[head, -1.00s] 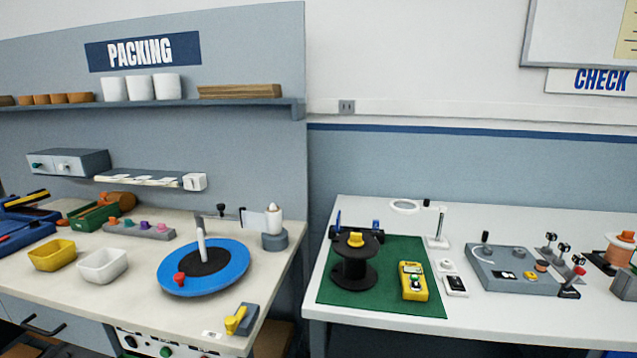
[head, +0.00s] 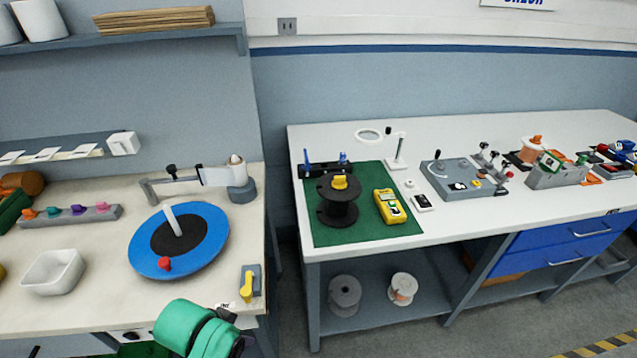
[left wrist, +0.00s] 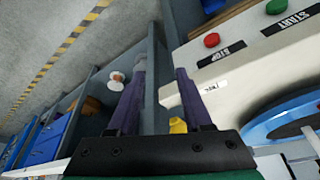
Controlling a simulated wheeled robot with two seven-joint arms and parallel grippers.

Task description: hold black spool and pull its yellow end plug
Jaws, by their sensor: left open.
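The black spool (head: 338,209) stands upright on a green mat (head: 385,231) at the left end of the right-hand table. Its yellow end plug (head: 340,182) sits on the top flange. My left gripper (left wrist: 160,74) shows in the left wrist view with its two purple fingers apart and nothing between them. It is near the edge of the packing bench, away from the spool. The spool is not recognisable in the left wrist view. In the head view only a green part of my arm shows at the bottom. My right gripper is not in view.
A yellow meter (head: 390,207) lies right of the spool, and a dark rack (head: 325,168) stands behind it. A magnifier stand (head: 397,155) and a grey control box (head: 463,178) are farther right. A gap separates the packing bench (head: 75,300) from the right-hand table.

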